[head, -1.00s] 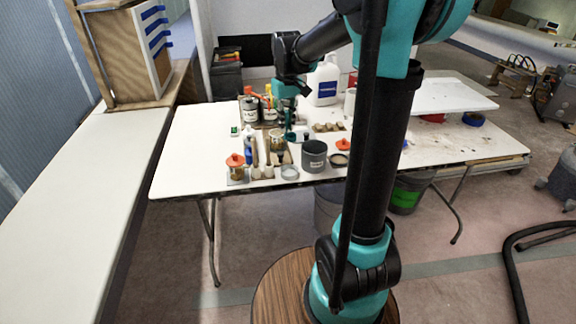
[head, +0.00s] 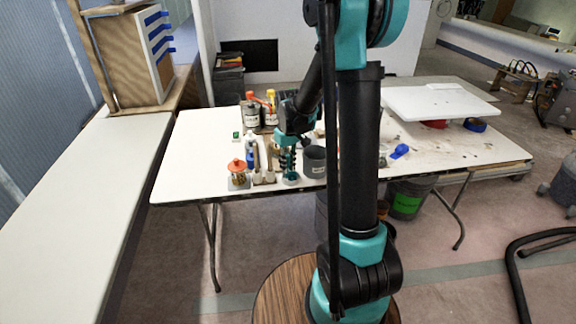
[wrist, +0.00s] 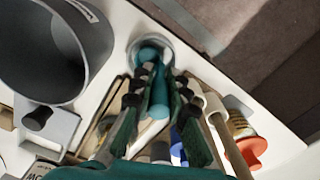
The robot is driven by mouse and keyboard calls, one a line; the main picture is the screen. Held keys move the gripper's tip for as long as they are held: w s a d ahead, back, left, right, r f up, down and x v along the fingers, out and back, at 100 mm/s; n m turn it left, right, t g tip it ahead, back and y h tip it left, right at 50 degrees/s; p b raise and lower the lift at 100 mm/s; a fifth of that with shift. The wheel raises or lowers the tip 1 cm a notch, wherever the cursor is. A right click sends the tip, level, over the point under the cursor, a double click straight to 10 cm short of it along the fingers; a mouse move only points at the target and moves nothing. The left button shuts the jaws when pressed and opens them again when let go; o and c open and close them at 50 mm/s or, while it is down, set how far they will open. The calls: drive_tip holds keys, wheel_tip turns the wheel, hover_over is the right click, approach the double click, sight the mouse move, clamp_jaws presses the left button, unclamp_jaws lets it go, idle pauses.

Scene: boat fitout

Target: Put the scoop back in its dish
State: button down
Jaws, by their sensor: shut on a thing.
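My gripper (wrist: 153,76) is shut on the teal scoop (wrist: 156,110), whose handle shows between the fingers in the wrist view. The scoop's lower end shows just beyond the fingertips, over the small round pale dish (wrist: 166,42). It overlaps the dish's inside in the wrist view; I cannot tell whether it touches the bottom. In the head view my gripper (head: 288,164) points down at the table's front edge, right above the dish (head: 291,182). The fingers partly hide the scoop there.
A dark grey pot (head: 315,162) stands close on the dish's right; it is large in the wrist view (wrist: 62,50). Brushes (head: 262,165) and an orange-topped jar (head: 237,175) stand on the left. Cans (head: 250,116) are behind. The white table (head: 190,150) is clear at far left.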

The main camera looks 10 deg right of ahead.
drive_tip(key=shift+f, duration=0.15)
drive_tip(key=c, duration=1.5)
unclamp_jaws()
wheel_tip(320, 180, up, 12)
drive_tip(key=shift+r, duration=0.1)
drive_tip(key=s+d+f+m+t, duration=0.2)
drive_tip(key=s+f, duration=0.3)
drive_tip(key=s, duration=0.6)
drive_tip(key=s+d+f+m+t, duration=0.2)
drive_tip(key=s+f, duration=0.3)
drive_tip(key=s, duration=0.5)
drive_tip(key=shift+s+d+f+m, duration=0.3)
drive_tip(key=shift+s+d+f, duration=0.1)
drive_tip(key=shift+d, duration=0.25)
